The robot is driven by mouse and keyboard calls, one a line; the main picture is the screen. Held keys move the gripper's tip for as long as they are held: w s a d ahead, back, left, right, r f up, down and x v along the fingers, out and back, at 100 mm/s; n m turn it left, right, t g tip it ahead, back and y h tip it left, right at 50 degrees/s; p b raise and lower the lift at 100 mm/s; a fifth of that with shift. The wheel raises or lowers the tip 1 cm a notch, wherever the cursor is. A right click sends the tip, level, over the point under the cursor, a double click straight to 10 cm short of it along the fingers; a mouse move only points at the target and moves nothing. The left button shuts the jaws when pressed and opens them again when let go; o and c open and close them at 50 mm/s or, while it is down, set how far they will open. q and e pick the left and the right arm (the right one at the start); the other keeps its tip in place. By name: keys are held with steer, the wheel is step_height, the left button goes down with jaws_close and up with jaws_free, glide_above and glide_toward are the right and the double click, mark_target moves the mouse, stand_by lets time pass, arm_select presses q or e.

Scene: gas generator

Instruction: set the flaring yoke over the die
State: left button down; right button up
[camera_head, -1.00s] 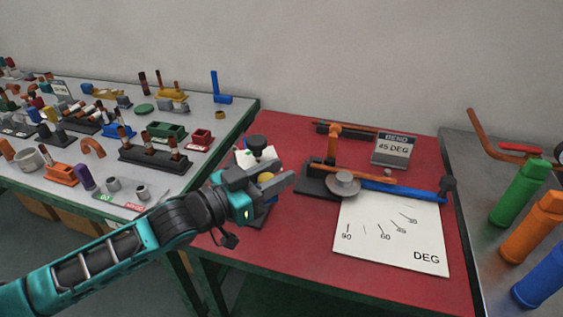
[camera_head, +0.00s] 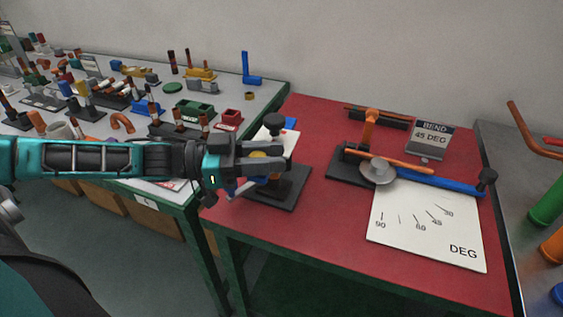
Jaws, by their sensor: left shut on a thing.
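The flaring yoke (camera_head: 274,122), with a round black knob on top, stands upright at the red table's left side. My left gripper (camera_head: 280,172) reaches in from the left and is shut on it below the knob. The gripper hides most of the yoke's body. Beneath is a dark base plate (camera_head: 284,197) on the red table. The die is largely hidden behind the gripper. My right gripper is not in view.
A grey table of parts (camera_head: 271,91) is at left. The red table's front is clear.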

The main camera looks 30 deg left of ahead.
arm_select(q)
steer(key=shift+s+a+m+g+b, duration=0.15)
steer(key=shift+a+m+g+b, duration=0.15)
steer(key=shift+a+m+g, duration=0.15)
steer(key=shift+h, duration=0.3)
steer(key=c, duration=0.8)
jaws_free()
steer(key=shift+a, duration=0.1)
steer(key=p+v, duration=0.3)
steer(key=v, duration=1)
steer(key=shift+p, duration=0.3)
